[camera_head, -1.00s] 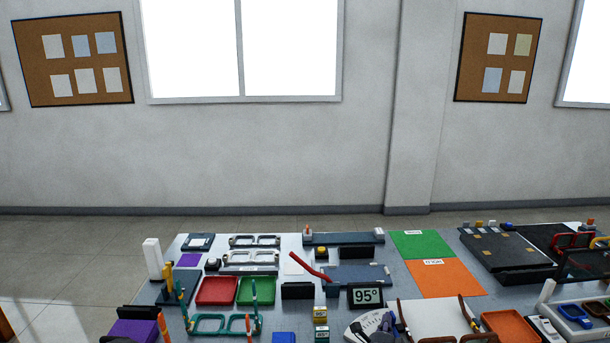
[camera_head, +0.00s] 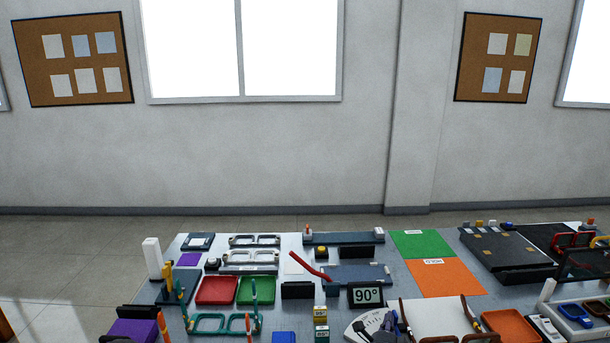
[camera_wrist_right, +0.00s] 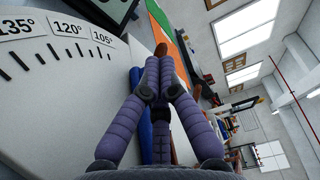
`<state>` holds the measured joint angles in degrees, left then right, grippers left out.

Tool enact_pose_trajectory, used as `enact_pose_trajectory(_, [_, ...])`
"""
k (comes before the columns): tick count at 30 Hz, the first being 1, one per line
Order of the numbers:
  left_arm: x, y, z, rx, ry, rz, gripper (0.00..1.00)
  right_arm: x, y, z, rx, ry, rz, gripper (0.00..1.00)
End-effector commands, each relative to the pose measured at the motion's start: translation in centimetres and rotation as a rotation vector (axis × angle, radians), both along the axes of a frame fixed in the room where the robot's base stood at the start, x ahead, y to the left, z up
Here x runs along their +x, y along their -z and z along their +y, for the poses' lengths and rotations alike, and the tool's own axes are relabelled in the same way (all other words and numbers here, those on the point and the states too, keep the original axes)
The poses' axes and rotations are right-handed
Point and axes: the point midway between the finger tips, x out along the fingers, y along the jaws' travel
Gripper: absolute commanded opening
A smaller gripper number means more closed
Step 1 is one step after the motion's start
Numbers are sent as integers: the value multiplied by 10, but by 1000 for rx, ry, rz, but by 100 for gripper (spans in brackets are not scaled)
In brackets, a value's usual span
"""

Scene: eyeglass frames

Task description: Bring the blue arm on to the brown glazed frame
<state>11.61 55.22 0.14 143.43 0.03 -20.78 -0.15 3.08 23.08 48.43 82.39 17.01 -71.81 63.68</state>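My right gripper (camera_head: 382,326) is at the lower edge of the head view, beside the white angle dial (camera_head: 360,316). In the wrist view its fingers (camera_wrist_right: 163,90) converge and look shut; a brown tip (camera_wrist_right: 161,49) shows just beyond them. Whether they grip it is unclear. A blue strip (camera_wrist_right: 137,82), perhaps the blue arm, lies partly hidden behind the fingers. The brown frame (camera_head: 440,340) is cut off at the bottom of the head view, with upright brown arms (camera_head: 469,313) near the white board (camera_head: 435,315). My left gripper is not in view.
A display (camera_head: 366,295) reading 90° stands behind the dial. Left are a teal frame (camera_head: 209,323) with upright arms, a red tray (camera_head: 216,290) and a green tray (camera_head: 256,290). An orange tray (camera_head: 511,327) stands right. The orange mat (camera_head: 445,278) is clear.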

Motion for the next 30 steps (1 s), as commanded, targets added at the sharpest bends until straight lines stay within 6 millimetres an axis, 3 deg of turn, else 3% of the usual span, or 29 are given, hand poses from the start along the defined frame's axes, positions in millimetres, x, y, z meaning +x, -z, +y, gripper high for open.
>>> enact_pose_trajectory(11, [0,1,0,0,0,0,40,0,0,-1,0,1,-1,0])
enact_pose_trajectory(30, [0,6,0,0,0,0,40,-6,0,36,0,-2,-1,0])
